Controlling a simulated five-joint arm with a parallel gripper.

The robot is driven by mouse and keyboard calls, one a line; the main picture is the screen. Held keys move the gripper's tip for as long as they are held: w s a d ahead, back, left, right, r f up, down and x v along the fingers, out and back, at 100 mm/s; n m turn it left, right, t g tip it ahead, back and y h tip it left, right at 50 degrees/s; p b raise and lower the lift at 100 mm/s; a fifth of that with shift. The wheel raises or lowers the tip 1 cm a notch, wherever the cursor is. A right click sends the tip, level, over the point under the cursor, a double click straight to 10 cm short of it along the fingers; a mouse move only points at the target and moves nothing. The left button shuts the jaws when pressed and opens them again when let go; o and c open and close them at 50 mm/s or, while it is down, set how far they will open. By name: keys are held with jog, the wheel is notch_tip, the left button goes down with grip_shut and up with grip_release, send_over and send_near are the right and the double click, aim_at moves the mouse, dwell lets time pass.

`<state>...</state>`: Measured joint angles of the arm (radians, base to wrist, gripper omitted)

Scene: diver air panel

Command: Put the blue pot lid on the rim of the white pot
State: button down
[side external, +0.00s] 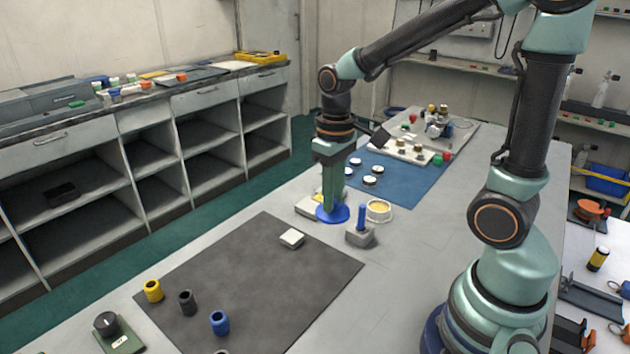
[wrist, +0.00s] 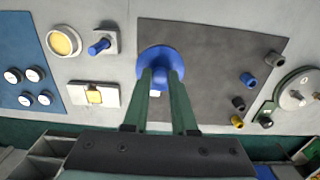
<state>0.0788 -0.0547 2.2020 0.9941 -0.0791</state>
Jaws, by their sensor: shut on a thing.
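The blue pot lid (side external: 332,213) is a round blue disc held below my gripper (side external: 332,200). In the wrist view the lid (wrist: 160,58) shows between and beyond my two green fingertips (wrist: 161,78), which are shut on it; the gripped part is mostly hidden. The lid looks raised above the table, but its height is hard to tell. The white pot (side external: 379,211), a short round cup with a yellow inside, stands to the right of the lid. In the wrist view the pot (wrist: 62,41) is at the upper left, apart from the lid, its top uncovered.
A grey block with a blue peg (side external: 361,226) stands between lid and pot in the wrist view. A white block with a yellow part (wrist: 94,95) is nearby. A blue mat (side external: 405,177) holds several white discs.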

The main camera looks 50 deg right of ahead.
jog(key=w+d+m, duration=0.3)
jog(key=d, duration=0.9)
jog(key=m, duration=0.3)
send_over(379, 209)
notch_tip(379, 209, down, 5)
jog(key=shift+w+f, duration=0.1)
jog(key=shift+f, duration=3)
jog(key=shift+f, duration=0.45)
jog(key=shift+c, duration=1.2)
grip_release()
jog(key=shift+r, duration=0.15)
